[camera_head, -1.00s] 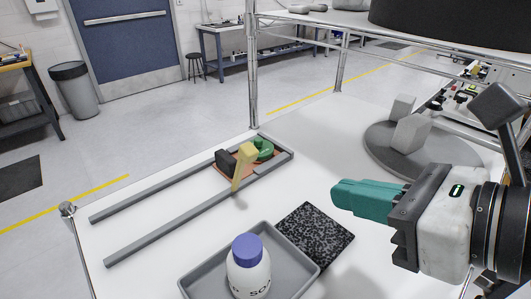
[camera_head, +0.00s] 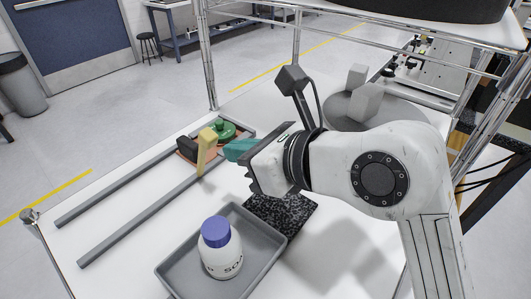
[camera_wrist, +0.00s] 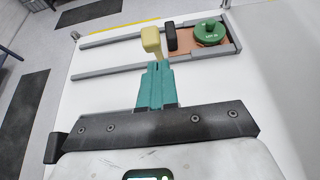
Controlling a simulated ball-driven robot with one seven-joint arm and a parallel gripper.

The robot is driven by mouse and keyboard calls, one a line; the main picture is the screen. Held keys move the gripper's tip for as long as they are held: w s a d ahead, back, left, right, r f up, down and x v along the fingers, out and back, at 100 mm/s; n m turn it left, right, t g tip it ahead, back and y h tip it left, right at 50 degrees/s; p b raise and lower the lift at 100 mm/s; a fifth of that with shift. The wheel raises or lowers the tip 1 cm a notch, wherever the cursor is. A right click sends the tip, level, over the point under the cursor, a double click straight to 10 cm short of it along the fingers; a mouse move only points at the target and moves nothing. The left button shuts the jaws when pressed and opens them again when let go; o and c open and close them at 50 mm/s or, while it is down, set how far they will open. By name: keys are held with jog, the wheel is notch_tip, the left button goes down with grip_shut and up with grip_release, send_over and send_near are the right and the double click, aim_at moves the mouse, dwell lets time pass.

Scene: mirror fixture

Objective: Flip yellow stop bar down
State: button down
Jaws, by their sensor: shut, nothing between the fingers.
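The yellow stop bar (camera_head: 206,149) stands up, slightly tilted, at the near rail of the fixture in the head view. It also shows in the wrist view (camera_wrist: 152,41), just beyond my fingertips. My gripper (camera_head: 233,151) is shut and empty, with teal fingers, close to the right of the bar in the head view. In the wrist view my gripper (camera_wrist: 156,68) points at the bar's lower part; I cannot tell whether it touches. Behind the bar sit a black block (camera_wrist: 171,38) and a green round piece (camera_wrist: 209,32) on an orange-brown plate (camera_wrist: 186,42).
Two grey rails (camera_head: 130,225) run along the white table. A grey tray (camera_head: 262,249) holds a white bottle with a blue cap (camera_head: 216,232). A black speckled pad (camera_head: 295,212) lies beneath my arm. A grey disc with blocks (camera_head: 398,112) is at the back right.

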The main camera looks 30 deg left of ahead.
jog(key=shift+w+a+r, duration=0.1)
jog(key=shift+a+r, duration=0.2)
jog(key=shift+a, duration=0.45)
jog(key=shift+r, duration=0.1)
